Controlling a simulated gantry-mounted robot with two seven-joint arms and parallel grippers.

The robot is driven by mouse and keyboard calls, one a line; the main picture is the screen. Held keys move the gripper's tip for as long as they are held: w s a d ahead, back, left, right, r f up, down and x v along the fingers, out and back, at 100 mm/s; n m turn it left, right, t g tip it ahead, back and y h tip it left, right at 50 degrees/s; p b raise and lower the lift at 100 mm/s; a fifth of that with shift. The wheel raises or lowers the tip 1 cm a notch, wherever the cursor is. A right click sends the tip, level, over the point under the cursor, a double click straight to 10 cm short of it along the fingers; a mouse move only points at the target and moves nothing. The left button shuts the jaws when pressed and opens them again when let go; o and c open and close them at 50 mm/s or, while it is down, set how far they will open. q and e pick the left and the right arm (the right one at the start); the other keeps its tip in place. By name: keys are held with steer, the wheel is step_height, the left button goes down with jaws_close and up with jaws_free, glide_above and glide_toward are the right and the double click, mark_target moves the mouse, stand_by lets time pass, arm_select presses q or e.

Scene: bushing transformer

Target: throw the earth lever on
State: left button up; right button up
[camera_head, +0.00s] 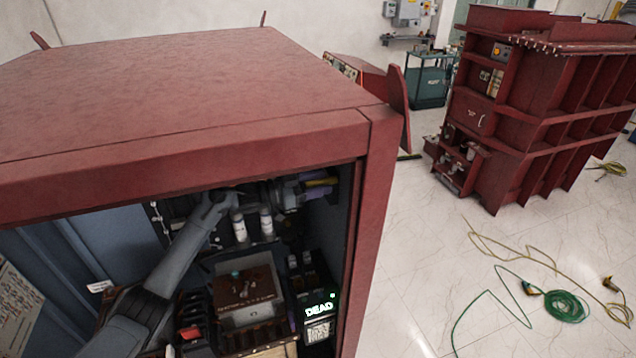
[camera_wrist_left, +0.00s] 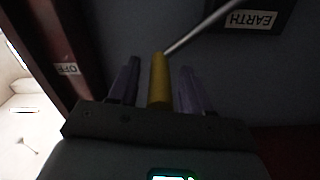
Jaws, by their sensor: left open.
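The earth lever has a yellow grip (camera_wrist_left: 158,82) on a thin metal rod. The rod runs up and right beside a plate marked EARTH (camera_wrist_left: 251,20) in the left wrist view. An OFF label (camera_wrist_left: 68,69) is at the left there. My left gripper (camera_wrist_left: 159,88) is open, with one purple finger on each side of the yellow grip and visible gaps between. The right gripper is not in view.
The red cabinet's top edge (camera_head: 180,150) and right post (camera_head: 372,230) frame the opening closely. Below my arm are an open box (camera_head: 245,295) and a device reading DEAD (camera_head: 320,315). Two white cylinders (camera_head: 239,226) stand nearby. Cables (camera_head: 566,306) lie on the floor outside.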

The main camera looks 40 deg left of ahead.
arm_select(q)
steer(key=shift+c, duration=0.4)
jaws_close()
steer(key=shift+f, duration=0.1)
step_height(320, 180, down, 16)
steer(key=d+m+b, duration=0.1)
steer(key=m+b, duration=1.1)
steer(key=b, duration=0.7)
steer(key=shift+s+m, duration=0.3)
steer(key=shift+s, duration=0.1)
steer(key=shift+f, duration=0.2)
steer(key=shift+o, duration=0.4)
jaws_free()
steer(key=shift+r, duration=0.1)
